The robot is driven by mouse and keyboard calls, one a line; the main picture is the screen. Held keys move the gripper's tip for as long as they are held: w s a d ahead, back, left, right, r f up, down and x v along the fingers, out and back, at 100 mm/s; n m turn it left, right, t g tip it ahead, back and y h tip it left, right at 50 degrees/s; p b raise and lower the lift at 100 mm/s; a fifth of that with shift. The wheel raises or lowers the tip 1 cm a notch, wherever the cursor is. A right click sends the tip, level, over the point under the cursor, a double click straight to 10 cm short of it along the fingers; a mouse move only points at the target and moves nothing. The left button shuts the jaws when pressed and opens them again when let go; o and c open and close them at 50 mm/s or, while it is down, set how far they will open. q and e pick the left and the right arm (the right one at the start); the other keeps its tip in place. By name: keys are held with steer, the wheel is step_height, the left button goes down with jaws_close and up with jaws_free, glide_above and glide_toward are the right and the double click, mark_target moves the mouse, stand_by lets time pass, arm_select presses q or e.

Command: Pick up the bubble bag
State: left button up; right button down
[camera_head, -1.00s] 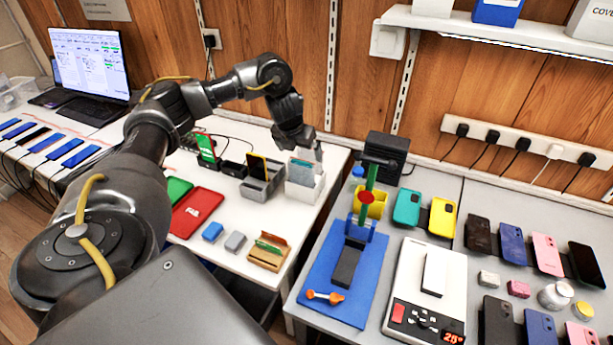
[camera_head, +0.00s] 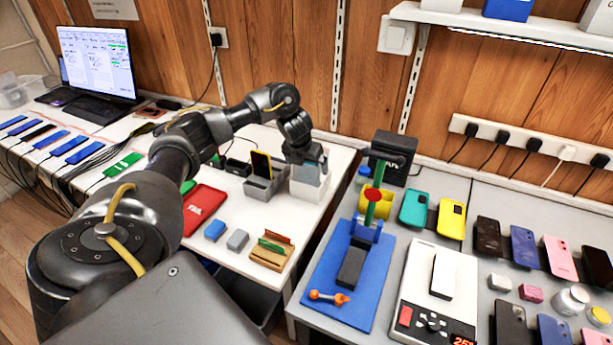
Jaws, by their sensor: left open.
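The bubble bag (camera_head: 313,173) appears as a pale, translucent sheet standing in a white open-topped bin (camera_head: 308,190) at the back right of the white table. My left gripper (camera_head: 315,163) is open and points down at the top of this bin. Its fingers overlap the bag's upper edge in the picture. I cannot tell whether they touch the bag or straddle it, because the gripper hides part of it. My right gripper is not in view.
A grey divided holder (camera_head: 262,184) with an upright dark phone stands just left of the bin. A red case (camera_head: 203,208), small blue and grey blocks and a wooden tray (camera_head: 273,253) lie in front. A blue mat (camera_head: 345,285) is on the grey table to the right.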

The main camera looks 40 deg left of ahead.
arm_select(q)
steer(key=shift+w+a+f, duration=0.1)
steer(key=shift+w+f, duration=0.15)
steer(key=shift+f, duration=0.35)
steer(key=c, duration=1.1)
steer(key=shift+r, duration=0.15)
